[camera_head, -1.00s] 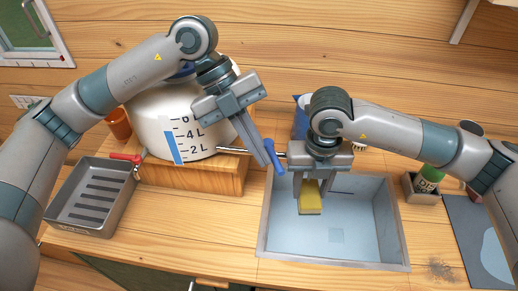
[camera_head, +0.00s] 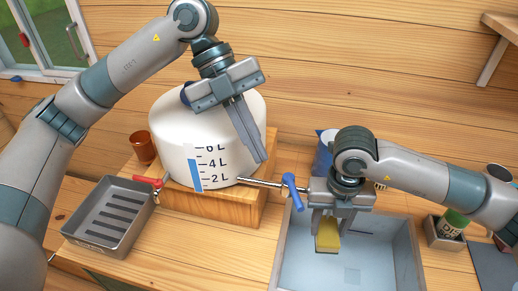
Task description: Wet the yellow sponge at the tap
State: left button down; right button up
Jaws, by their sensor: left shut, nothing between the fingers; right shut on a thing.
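The yellow sponge (camera_head: 327,236) is held fingers-down by my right gripper (camera_head: 328,222), above the grey sink (camera_head: 350,275). My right gripper is shut on it. The tap (camera_head: 258,182) is a thin metal pipe from the white water tank (camera_head: 165,125), with a blue lever (camera_head: 292,192) near its end, just left of my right gripper. I see no water stream; the outlet is hard to make out. My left gripper (camera_head: 258,158) is shut and empty, in front of the tank, above and left of the blue lever and apart from it.
The tank stands on a wooden block (camera_head: 235,205). A grey ribbed tray (camera_head: 108,215) with a red-handled tap (camera_head: 150,183) beside it is at left. A brown cup (camera_head: 143,147) stands behind. A green bottle (camera_head: 452,222) in a holder is right of the sink.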

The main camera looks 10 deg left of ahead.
pick_arm(q)
jog(key=c, duration=1.2)
grip_release()
jog(key=shift+d, duration=0.15)
jog(key=o, duration=1)
jog(key=shift+d+r+m+y, duration=0.15)
jog(key=shift+d+m+y, duration=0.3)
jog(key=shift+m, duration=0.55)
jog(key=shift+o, duration=0.7)
jog(key=shift+d+m, duration=0.35)
jog(key=shift+m, duration=0.25)
notch_tip(320, 180, up, 3)
jog(key=m+t+y, duration=0.3)
jog(key=m+y, duration=0.2)
jog(key=m, duration=0.8)
send_over(295, 191)
notch_tip(295, 191, down, 12)
jog(key=shift+f, duration=0.1)
